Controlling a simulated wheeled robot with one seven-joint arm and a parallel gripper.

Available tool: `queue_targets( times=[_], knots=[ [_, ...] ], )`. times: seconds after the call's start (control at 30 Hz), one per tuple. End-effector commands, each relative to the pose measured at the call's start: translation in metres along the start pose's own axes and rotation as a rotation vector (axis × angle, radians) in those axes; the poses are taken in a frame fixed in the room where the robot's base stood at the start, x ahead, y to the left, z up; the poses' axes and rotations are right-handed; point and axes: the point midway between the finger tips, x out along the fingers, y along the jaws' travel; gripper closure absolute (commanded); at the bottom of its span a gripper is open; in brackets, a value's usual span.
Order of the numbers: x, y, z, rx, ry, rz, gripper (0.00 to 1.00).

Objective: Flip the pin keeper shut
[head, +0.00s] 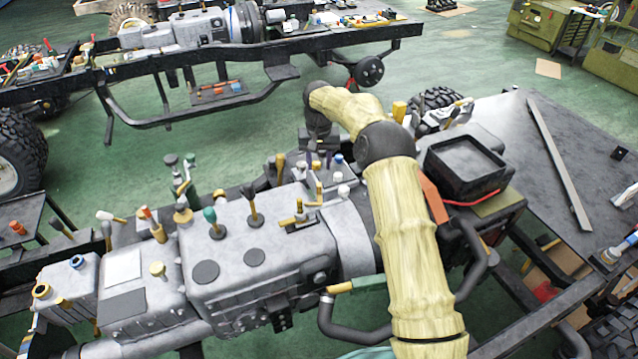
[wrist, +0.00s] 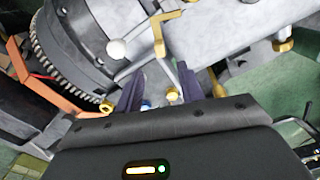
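My gripper (wrist: 160,72) shows in the wrist view with its two dark purple fingers apart and nothing clearly held between them. A bent brass-coloured piece (wrist: 158,30), which may be the pin keeper, stands beyond the fingertips on the grey metal casing. I cannot tell for sure which part is the keeper, or whether the fingers touch it. In the head view my gripper (head: 317,158) points down over the far side of the grey casing (head: 265,265), among small knobs and brass fittings. A brass fitting on a dark base (head: 300,225) stands on the casing's top.
Upright levers with green (head: 209,214) and dark knobs stand on the casing to the left of my gripper. A black square tray (head: 465,163) sits to the right of my arm. A white ball knob (wrist: 118,49) is close to the left finger in the wrist view.

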Motion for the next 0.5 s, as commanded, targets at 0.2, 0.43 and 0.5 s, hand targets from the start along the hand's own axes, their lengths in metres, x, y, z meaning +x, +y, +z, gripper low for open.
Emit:
queue_targets(
  times=[0.2,0.43,0.5],
  knots=[
    [0.038,0.0,0.001,0.0,-0.004,-0.001,0.62],
    [0.076,0.0,0.001,0.001,-0.002,0.0,0.62],
    [0.085,0.0,0.001,0.001,-0.002,0.0,0.62]
  ],
)
